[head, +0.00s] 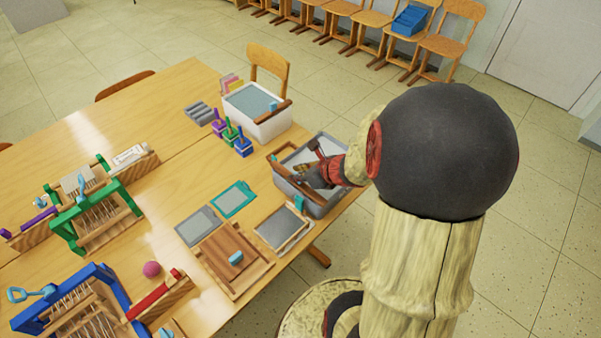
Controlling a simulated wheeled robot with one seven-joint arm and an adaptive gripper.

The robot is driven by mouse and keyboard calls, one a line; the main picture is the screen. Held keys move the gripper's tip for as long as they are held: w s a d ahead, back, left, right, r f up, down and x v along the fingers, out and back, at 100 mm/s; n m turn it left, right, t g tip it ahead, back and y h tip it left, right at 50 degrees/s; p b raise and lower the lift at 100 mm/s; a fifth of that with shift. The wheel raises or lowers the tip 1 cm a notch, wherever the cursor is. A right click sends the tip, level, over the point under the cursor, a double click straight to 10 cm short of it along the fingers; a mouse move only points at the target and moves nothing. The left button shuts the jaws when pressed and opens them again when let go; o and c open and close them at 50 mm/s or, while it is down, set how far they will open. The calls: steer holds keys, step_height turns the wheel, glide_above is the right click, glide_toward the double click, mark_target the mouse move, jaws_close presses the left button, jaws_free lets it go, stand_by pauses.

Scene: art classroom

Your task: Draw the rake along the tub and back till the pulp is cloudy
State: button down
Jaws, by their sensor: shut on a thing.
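A grey tub (319,209) stands at the right edge of the table, with pale grey pulp (298,158) inside. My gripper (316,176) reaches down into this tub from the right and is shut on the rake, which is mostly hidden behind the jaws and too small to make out. A brown wooden bar (284,149) lies at the tub's left rim. How cloudy the pulp is cannot be told from this view. My arm hides the tub's right side.
A white tub (259,131) with grey pulp stands just behind. Small purple, green and blue items (231,134) stand left of the tubs. A screen frame (284,229), flat panels and a wooden press board (232,259) lie in front. Small looms (100,215) fill the left.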

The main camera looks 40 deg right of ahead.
steer(key=shift+s+a+f, duration=0.1)
steer(key=shift+a, duration=0.25)
steer(key=c, duration=1.9)
jaws_free()
steer(key=shift+a, duration=0.15)
steer(key=shift+s+d+r, duration=0.1)
steer(key=shift+d+r, duration=0.1)
steer(key=shift+r, duration=0.05)
steer(key=v, duration=1.1)
steer(key=shift+s+r, duration=0.15)
steer(key=shift+s, duration=0.05)
